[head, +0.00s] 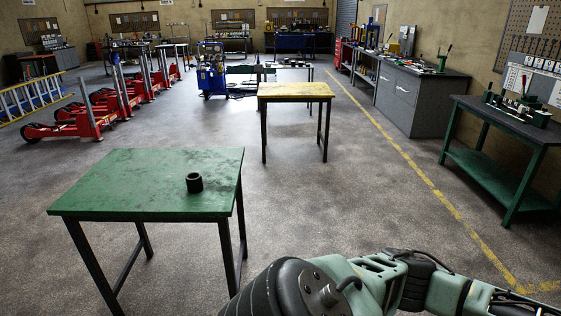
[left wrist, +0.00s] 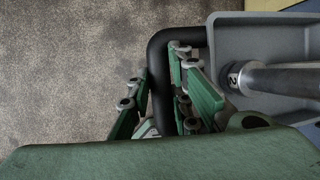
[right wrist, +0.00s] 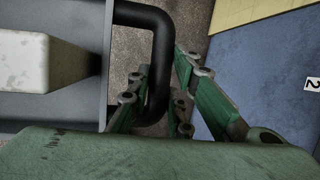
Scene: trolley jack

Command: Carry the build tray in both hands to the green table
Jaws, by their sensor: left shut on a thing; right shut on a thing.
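The green table (head: 150,183) stands at the left front in the head view, with a dark ring-like part (head: 194,182) on its top. The grey build tray (left wrist: 228,32) shows only in the wrist views, and its far wall and full contents are cut off. My left gripper (left wrist: 160,85) is shut around one black tray handle (left wrist: 158,52). My right gripper (right wrist: 163,75) is shut around the other handle (right wrist: 160,35); the tray wall (right wrist: 103,40) is beside it. A metal cylinder (left wrist: 275,78) marked 2 and a pale block (right wrist: 22,62) lie in the tray.
A yellow-topped table (head: 296,90) stands beyond the green one. A green bench (head: 510,118) and grey cabinets (head: 410,95) line the right side. Red jacks (head: 95,115) stand at the left. A blue surface (right wrist: 265,65) with a yellow edge shows beside my right gripper. Open floor lies between the tables.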

